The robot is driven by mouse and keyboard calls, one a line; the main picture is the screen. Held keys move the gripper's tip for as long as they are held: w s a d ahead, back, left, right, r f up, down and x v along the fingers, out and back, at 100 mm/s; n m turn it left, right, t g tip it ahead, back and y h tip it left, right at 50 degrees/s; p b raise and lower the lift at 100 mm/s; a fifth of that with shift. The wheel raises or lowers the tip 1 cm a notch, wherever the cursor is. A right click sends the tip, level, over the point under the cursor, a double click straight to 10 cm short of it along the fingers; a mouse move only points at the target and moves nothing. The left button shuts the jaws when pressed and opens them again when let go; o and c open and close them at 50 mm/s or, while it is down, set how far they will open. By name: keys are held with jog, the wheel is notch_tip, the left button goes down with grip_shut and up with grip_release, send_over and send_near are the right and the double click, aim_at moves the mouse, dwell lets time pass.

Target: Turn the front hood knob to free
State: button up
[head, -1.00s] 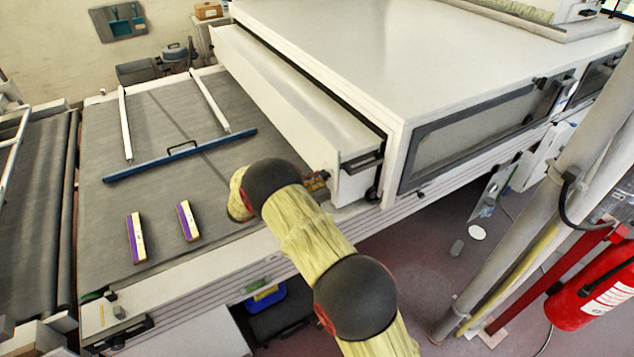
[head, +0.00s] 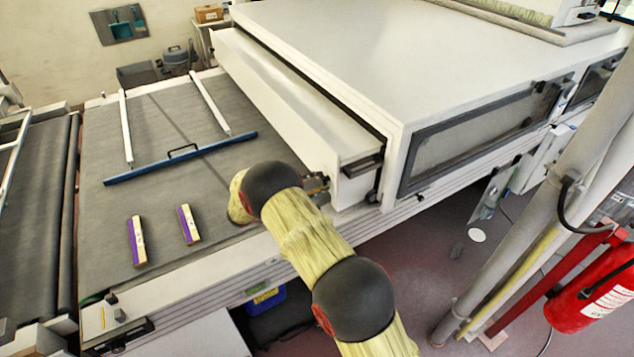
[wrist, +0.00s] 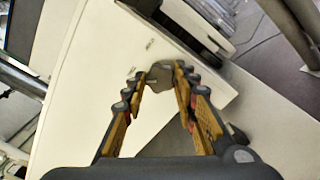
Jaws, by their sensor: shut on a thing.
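The white front hood (head: 270,95) of the tunnel stands over the grey belt in the head view, and its white face fills much of the wrist view (wrist: 85,85). The front hood knob (wrist: 160,78) is a small dark grey piece on that face, between my fingertips in the wrist view. My gripper (wrist: 161,74) is shut on the knob, with a finger on each side. In the head view my gripper (head: 316,184) is at the near end of the hood, mostly hidden behind my arm. The knob is hidden there, and its marking cannot be read.
A blue bar (head: 180,158) with white rails lies across the grey belt (head: 150,190). Two purple-sided blocks (head: 137,241) lie nearer. A pipe (head: 545,200) and a red extinguisher (head: 595,290) stand at the right. The floor between is mostly open.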

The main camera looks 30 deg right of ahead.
jog(key=shift+n, duration=0.6)
jog(key=shift+f, duration=0.1)
jog(key=o, duration=1.1)
jog(key=shift+o, duration=0.3)
jog(key=shift+a, duration=0.1)
jog(key=a, duration=1.1)
jog(key=shift+s+a, duration=0.15)
jog(key=shift+a, duration=0.25)
